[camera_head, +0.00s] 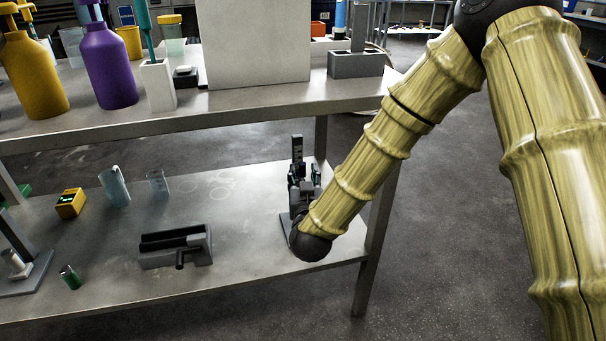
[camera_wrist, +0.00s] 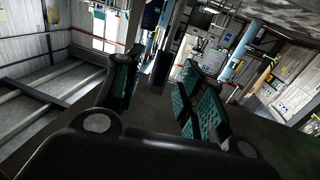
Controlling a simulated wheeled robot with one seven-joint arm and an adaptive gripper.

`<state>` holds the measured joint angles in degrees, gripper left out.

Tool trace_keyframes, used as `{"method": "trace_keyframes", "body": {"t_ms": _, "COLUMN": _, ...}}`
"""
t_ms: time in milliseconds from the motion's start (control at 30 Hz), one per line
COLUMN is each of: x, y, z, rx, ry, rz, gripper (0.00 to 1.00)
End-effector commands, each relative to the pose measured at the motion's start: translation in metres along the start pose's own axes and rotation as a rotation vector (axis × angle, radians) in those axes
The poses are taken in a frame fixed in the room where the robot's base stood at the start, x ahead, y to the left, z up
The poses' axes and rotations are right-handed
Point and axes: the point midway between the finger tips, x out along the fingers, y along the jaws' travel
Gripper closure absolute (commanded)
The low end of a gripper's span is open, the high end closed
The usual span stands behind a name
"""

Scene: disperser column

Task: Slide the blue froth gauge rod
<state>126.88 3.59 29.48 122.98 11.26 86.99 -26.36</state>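No thing clearly readable as the blue froth gauge rod shows. A teal rod (camera_head: 144,30) stands upright in a white block on the upper shelf; I cannot tell whether it is the gauge rod. My gripper (camera_head: 304,173) is far from it, low over the right end of the lower shelf, at a grey stand with an upright dark post (camera_head: 297,149). My arm hides part of this stand. In the wrist view my gripper (camera_wrist: 158,90) has its teal-padded fingers apart, with a dark upright (camera_wrist: 162,68) seen between them; I cannot tell whether they touch it.
On the lower shelf are a grey trough (camera_head: 175,247), a yellow box (camera_head: 69,203), beakers (camera_head: 114,186) and a green cylinder (camera_head: 70,277). A table leg (camera_head: 372,250) stands right of my gripper.

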Motion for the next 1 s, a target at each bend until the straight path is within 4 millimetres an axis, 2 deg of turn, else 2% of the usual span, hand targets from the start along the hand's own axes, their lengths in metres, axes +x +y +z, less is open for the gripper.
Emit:
{"method": "trace_keyframes", "body": {"t_ms": 100, "x": 0.016, "y": 0.000, "z": 0.002, "rx": 0.001, "ry": 0.002, "rz": 0.001, "gripper": 0.61}}
{"method": "trace_keyframes", "body": {"t_ms": 300, "x": 0.030, "y": 0.000, "z": 0.001, "rx": 0.000, "ry": 0.001, "rz": -0.001, "gripper": 0.61}}
{"method": "trace_keyframes", "body": {"t_ms": 633, "x": 0.033, "y": 0.000, "z": 0.000, "rx": 0.000, "ry": 0.000, "rz": -0.001, "gripper": 0.61}}
{"method": "trace_keyframes", "body": {"t_ms": 667, "x": 0.033, "y": 0.000, "z": 0.000, "rx": 0.000, "ry": 0.000, "rz": -0.001, "gripper": 0.63}}
{"method": "trace_keyframes", "body": {"t_ms": 867, "x": 0.033, "y": 0.000, "z": 0.000, "rx": 0.000, "ry": 0.000, "rz": -0.001, "gripper": 0.99}}
{"method": "trace_keyframes", "body": {"t_ms": 1000, "x": 0.033, "y": 0.000, "z": 0.000, "rx": 0.000, "ry": -0.001, "rz": -0.001, "gripper": 1.00}}
